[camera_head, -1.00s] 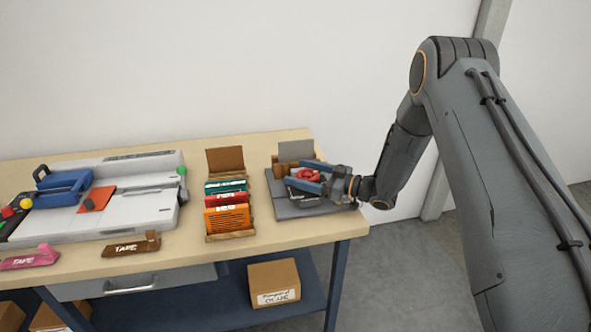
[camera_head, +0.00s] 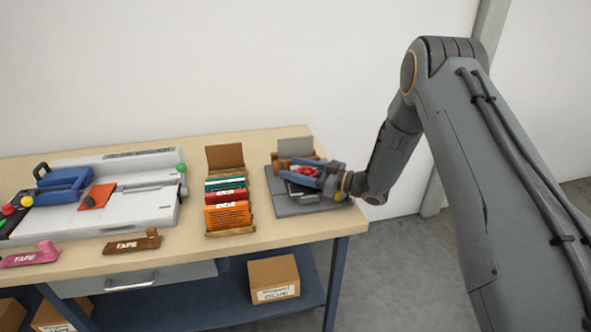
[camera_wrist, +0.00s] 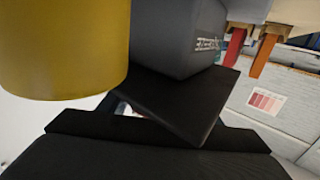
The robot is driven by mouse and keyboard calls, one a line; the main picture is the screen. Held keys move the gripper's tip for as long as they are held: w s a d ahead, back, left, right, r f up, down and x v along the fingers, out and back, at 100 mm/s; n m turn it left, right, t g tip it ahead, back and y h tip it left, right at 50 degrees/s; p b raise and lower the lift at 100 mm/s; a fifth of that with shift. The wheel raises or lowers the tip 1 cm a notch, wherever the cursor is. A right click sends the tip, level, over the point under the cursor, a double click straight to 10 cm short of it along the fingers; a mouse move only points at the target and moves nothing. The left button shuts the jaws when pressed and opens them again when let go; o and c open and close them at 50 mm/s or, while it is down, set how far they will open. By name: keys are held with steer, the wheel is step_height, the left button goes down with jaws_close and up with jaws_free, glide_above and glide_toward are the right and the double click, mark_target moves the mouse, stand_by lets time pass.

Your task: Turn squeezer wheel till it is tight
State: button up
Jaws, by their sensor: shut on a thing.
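The squeezer is a small press on a dark grey base (camera_head: 310,204) at the right end of the bench, with a light grey plate (camera_head: 296,147) behind it. Its red wheel (camera_head: 307,170) shows between the two blue fingers of my gripper (camera_head: 308,176). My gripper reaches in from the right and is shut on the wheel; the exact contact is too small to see. In the wrist view, a dark grey block (camera_wrist: 180,35) with pale lettering and a black slab fill the middle. A yellow cylinder (camera_wrist: 60,45) stands close at upper left. The wheel cannot be made out there.
A rack of coloured packets (camera_head: 228,214) stands just left of the squeezer. A white machine (camera_head: 110,205) with a blue handle fills the left. A cardboard box (camera_head: 273,279) sits on the shelf below.

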stand_by(0.9)
steer(key=o, duration=1)
steer(key=shift+o, duration=0.2)
steer(key=shift+b+v, duration=1.25)
steer(key=shift+v, duration=2.7)
